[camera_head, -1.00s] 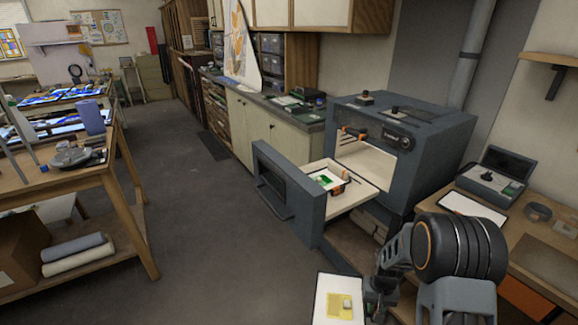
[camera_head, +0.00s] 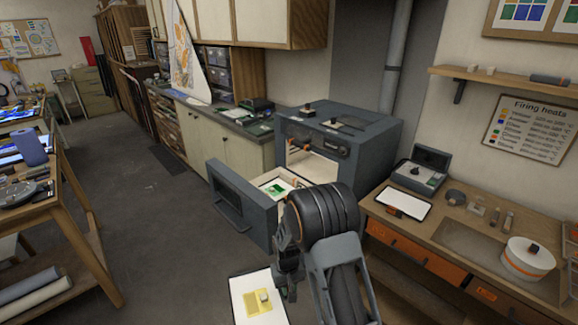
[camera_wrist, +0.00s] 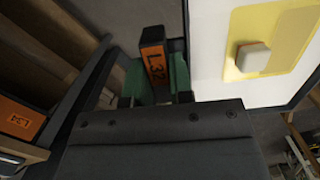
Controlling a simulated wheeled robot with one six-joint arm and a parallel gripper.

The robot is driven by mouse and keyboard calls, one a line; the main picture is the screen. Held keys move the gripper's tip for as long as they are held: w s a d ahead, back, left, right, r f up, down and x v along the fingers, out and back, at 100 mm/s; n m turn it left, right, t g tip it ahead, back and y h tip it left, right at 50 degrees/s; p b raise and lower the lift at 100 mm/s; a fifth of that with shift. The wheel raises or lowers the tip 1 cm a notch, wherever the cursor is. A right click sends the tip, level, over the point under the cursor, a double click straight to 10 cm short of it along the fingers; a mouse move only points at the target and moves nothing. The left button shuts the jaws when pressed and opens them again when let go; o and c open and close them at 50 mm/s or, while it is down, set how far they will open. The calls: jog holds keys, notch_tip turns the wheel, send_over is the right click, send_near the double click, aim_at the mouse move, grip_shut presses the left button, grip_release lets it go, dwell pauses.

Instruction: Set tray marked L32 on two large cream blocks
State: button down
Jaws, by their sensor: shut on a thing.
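My gripper (camera_wrist: 155,96) is shut on the dark handle of the tray marked L32, whose orange tag (camera_wrist: 153,57) faces the wrist camera. The white tray (camera_head: 240,305) also shows low in the head view, left of my arm. A yellow glass sheet with a small cream piece (camera_head: 263,296) lies on it; both show in the wrist view, the cream piece (camera_wrist: 253,58) on the yellow. The tray's near end is cut off in the head view. I cannot make out two large cream blocks; only small pale blocks (camera_head: 480,70) show on the wall shelf.
The grey kiln (camera_head: 340,140) has its drawer (camera_head: 242,205) pulled out, close behind my arm. A wooden bench (camera_head: 455,225) at right holds a white sheet, a case and a round drum (camera_head: 528,258). An orange L34 label (camera_wrist: 18,118) is at lower left.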

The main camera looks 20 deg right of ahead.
notch_tip(320, 180, up, 3)
jog(key=shift+f+p, duration=0.15)
jog(key=shift+p, duration=0.85)
jog(key=s+d+r+m+y, duration=0.1)
jog(key=d+r+m, duration=1.2)
jog(key=r, duration=0.5)
jog(key=shift+s+d+r+t, duration=0.2)
jog(key=shift+s+d+t, duration=0.2)
jog(key=shift+d, duration=0.8)
